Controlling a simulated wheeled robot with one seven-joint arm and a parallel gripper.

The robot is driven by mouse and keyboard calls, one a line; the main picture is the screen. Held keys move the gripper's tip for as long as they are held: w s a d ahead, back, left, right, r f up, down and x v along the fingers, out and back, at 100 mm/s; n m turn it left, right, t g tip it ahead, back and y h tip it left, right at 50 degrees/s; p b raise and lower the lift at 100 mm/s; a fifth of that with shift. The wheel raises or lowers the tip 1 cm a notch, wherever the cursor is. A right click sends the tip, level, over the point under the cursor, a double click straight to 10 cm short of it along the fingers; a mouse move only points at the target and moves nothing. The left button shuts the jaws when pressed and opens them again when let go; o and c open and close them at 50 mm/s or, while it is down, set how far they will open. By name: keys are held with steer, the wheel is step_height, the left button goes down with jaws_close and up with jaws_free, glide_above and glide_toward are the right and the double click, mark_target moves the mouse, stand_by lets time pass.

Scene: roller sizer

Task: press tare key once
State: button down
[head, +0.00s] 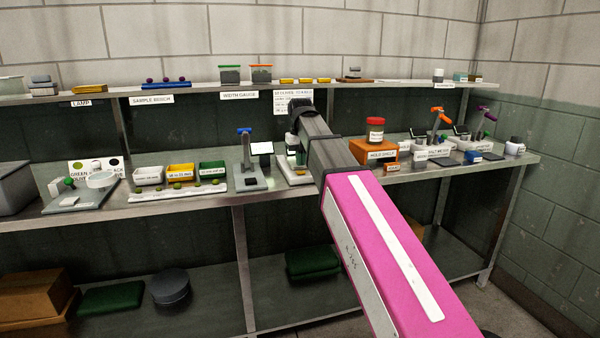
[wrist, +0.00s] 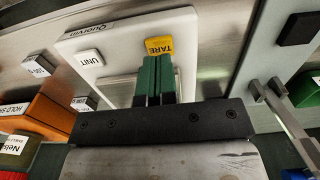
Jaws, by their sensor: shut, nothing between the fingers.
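A white scale (wrist: 125,38) marked Quorvin fills the upper middle of the wrist view. Its yellow TARE key (wrist: 159,45) lies just beyond my fingertips, and its white UNIT key (wrist: 90,56) sits to the left. My gripper (wrist: 156,60) is shut, with its green fingers together and empty. The fingertips overlap the lower edge of the TARE key in the picture; I cannot tell whether they touch it. In the head view the scale (head: 296,170) stands on the bench, partly hidden by my arm.
An orange hold block (wrist: 42,108) and small labelled blocks lie left of the scale in the wrist view. A metal gauge post (wrist: 282,105) stands to the right. In the head view a blue-handled gauge (head: 247,165) stands close left of the scale; bins (head: 180,172) are farther left.

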mark_target(301, 171)
steer(key=shift+f, duration=1.3)
steer(key=shift+r, duration=1.3)
stand_by(0.4)
steer(key=shift+r, duration=2.5)
